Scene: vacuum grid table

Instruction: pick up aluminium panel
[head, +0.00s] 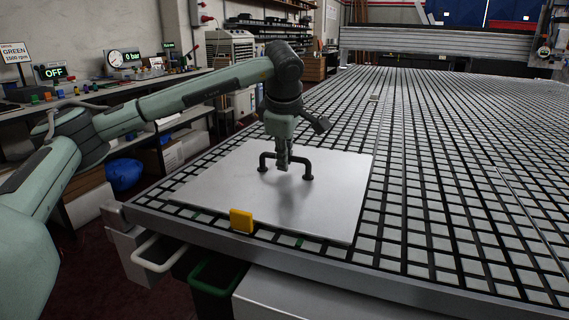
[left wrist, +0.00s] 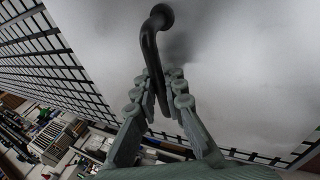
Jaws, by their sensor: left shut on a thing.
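The aluminium panel (head: 226,189) is a flat, pale grey sheet near the front left corner of the grid table, with a black bar handle (head: 306,164) standing up from it. In the head view my left gripper (head: 283,166) comes down from above onto the middle of the handle. In the left wrist view the fingers of my left gripper (left wrist: 160,92) are shut around the black handle (left wrist: 149,45), with the panel's surface (left wrist: 240,60) behind it. The panel appears to lie on the grid; I cannot tell any gap beneath it. My right gripper is not in view.
A yellow block (head: 241,220) is at the panel's front edge. A workbench (head: 100,92) with a gauge and "OFF" display stands at left.

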